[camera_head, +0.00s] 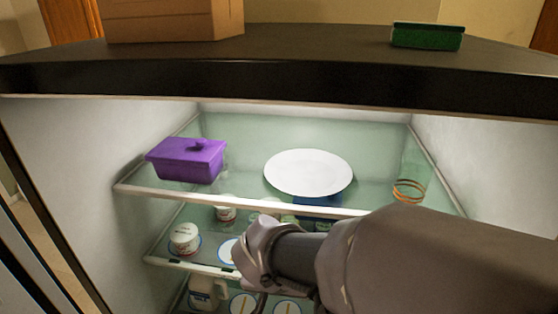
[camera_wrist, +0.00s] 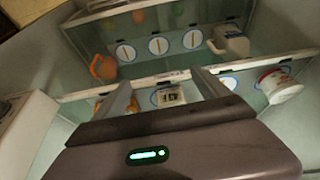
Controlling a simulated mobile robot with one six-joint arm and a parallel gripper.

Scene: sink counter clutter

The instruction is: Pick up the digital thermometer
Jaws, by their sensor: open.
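A small white block with dark markings, which looks like the digital thermometer (camera_wrist: 170,97), sits on a blue-ringed disc on a fridge shelf in the wrist view. It lies between the two fingers of my gripper (camera_wrist: 161,78) in the picture. The fingers are apart, with nothing held. I cannot tell how far they are from it in depth. In the head view my gripper (camera_head: 258,257) is at the middle shelf, and my arm hides what is there; I cannot make out the thermometer in that view.
A white tub (camera_head: 185,238) stands left of my gripper; it also shows in the wrist view (camera_wrist: 280,86). The glass shelf above holds a purple lidded box (camera_head: 187,160) and a white plate (camera_head: 308,172). A white jug (camera_wrist: 232,42) and an orange item (camera_wrist: 103,67) also show.

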